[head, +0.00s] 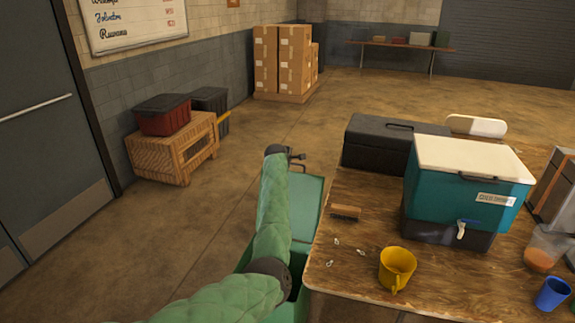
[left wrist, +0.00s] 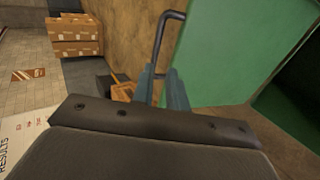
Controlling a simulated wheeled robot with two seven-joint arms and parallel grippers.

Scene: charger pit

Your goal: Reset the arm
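My left arm, in a green quilted sleeve, reaches forward from the bottom of the head view. My left gripper (head: 297,160) is at its far end, beside the upper edge of a raised green panel (head: 307,207). In the left wrist view the two blue-grey fingers of the left gripper (left wrist: 163,85) stand apart with a narrow gap. A bent dark handle (left wrist: 163,38) on the green panel (left wrist: 222,50) runs down close to the fingers. I cannot tell whether it passes between or behind them. My right gripper is not in view.
A wooden table (head: 350,262) stands right of my arm, with a brush (head: 345,212), a yellow mug (head: 397,268), a teal cooler (head: 465,180) and a black case (head: 385,140). The floor between is clear.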

